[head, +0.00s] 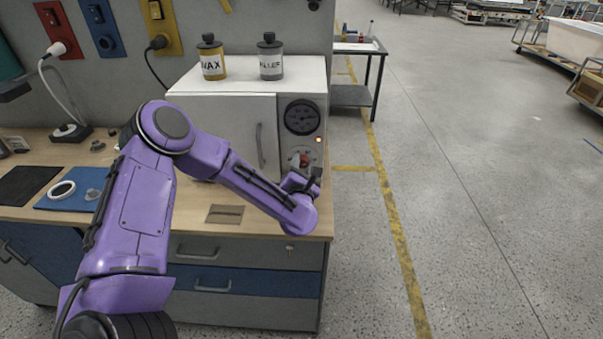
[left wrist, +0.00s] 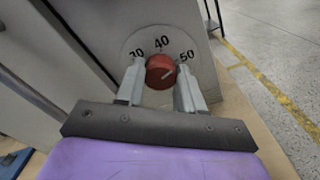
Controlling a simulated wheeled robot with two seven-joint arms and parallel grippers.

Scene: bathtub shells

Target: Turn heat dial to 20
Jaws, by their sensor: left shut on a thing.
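The heat dial is a red knob (left wrist: 160,71) on the front of a white oven-like box (head: 222,109). In the left wrist view a pale round scale around it shows 30, 40 and 50; the other numbers are hidden. A light line on the knob slants up to the right, roughly toward 50. My left gripper (left wrist: 160,85) is shut on the knob, one finger on each side. In the head view the gripper (head: 303,174) is at the box's lower right and the knob is partly hidden. My right gripper is not in view.
A dark round gauge (head: 301,117) sits above the dial, with a small lit lamp below it. A WAX jar (head: 211,62) and a FILLER jar (head: 270,60) stand on the box. A brown plate (head: 225,214) lies on the bench.

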